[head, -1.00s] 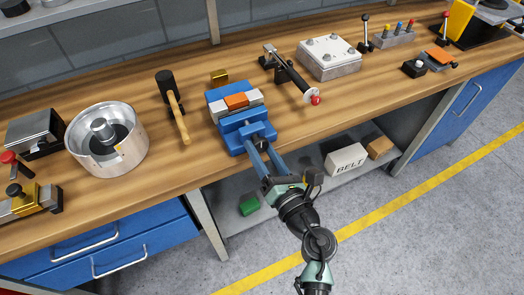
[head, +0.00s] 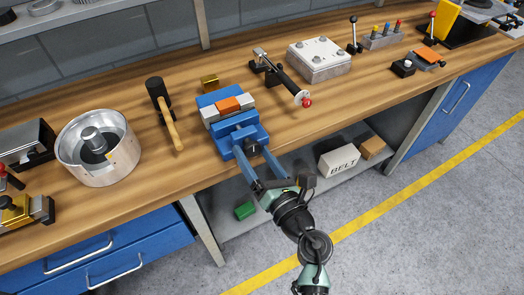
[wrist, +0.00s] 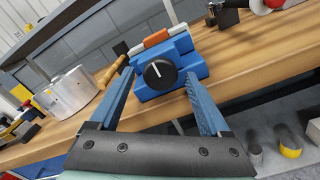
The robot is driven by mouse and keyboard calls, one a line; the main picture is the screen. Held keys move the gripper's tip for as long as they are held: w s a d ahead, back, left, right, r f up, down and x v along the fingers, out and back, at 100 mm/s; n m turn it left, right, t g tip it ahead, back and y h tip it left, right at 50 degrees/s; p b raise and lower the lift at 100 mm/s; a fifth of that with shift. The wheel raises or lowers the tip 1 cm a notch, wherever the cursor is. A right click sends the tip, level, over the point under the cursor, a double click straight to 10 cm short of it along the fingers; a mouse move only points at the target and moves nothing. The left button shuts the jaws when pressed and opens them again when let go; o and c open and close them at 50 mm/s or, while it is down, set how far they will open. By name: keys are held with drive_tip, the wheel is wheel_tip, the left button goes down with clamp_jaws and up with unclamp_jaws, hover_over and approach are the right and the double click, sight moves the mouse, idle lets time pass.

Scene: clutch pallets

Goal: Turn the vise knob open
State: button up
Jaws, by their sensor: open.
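The blue vise (head: 233,122) stands at the front edge of the wooden bench, with an orange block (head: 228,104) between its grey jaws. In the wrist view the vise (wrist: 181,56) faces me, and its round black knob (wrist: 160,73) with a white mark line sits on the front face. My gripper (head: 258,155) is in front of the vise; in the wrist view its two blue fingers (wrist: 158,92) are spread wide, one on each side of the knob. The fingers look apart from the knob.
A lever clamp with a red tip (head: 284,84) stands to the right. The bench front edge (head: 190,182) runs below the vise. A BELT box (head: 340,161) sits on the lower shelf.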

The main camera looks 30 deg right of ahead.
drive_tip(key=s+b, duration=0.1)
drive_tip(key=s, duration=1.1)
drive_tip(key=shift+s+d, duration=0.25)
drive_tip(key=shift+s, duration=0.15)
drive_tip(key=w+a+r+m+t+h+p, duration=0.1)
drive_tip(key=w+r+m+t+h+p, duration=0.2)
drive_tip(key=r+m, duration=1.05)
drive_tip(key=w+r+m+t+h, duration=0.4)
drive_tip(key=r+m+h, duration=0.1)
drive_tip(key=r, duration=1.7)
drive_tip(key=s+a+r+m+t+y+p, duration=0.1)
drive_tip(key=s+a+r+m+y+p, duration=0.1)
drive_tip(key=a+r+m, duration=0.4)
drive_tip(key=s+a+r+m+t+y+p, duration=0.1)
drive_tip(key=a+r+m+y, duration=0.4)
drive_tip(key=r, duration=1.2)
drive_tip(key=s+a+p, duration=0.1)
drive_tip(key=a, duration=0.3)
drive_tip(key=shift+a+m, duration=0.3)
drive_tip(key=shift+m, duration=0.05)
drive_tip(key=shift+r, duration=0.1)
